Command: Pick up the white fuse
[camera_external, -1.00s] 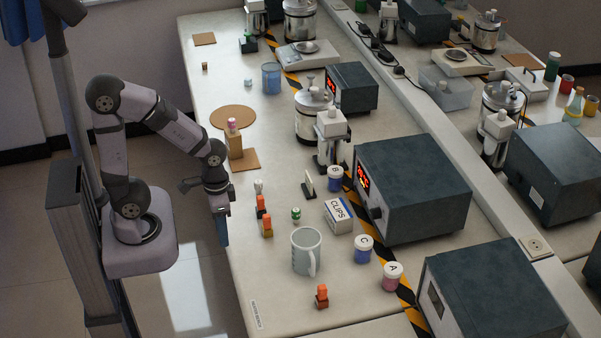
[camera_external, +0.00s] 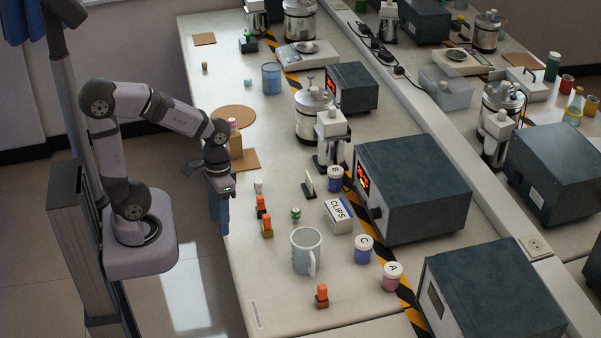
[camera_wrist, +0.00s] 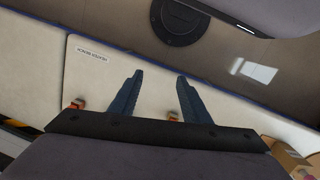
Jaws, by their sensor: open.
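A small white piece (camera_external: 258,186), which looks like the white fuse, stands on the bench near its left edge, behind two orange-and-brown pieces (camera_external: 266,227). My gripper (camera_external: 219,222) hangs at the bench's left edge, to the left of the white piece and apart from it. In the wrist view my gripper (camera_wrist: 160,76) shows two blue fingers spread apart with nothing between them. I cannot make out the white piece in the wrist view.
A green-and-white piece (camera_external: 295,213), a grey mug (camera_external: 306,252) and a CLIPS box (camera_external: 338,217) stand to the right. Another orange piece (camera_external: 321,296) stands nearer the front. The bench's front left is clear.

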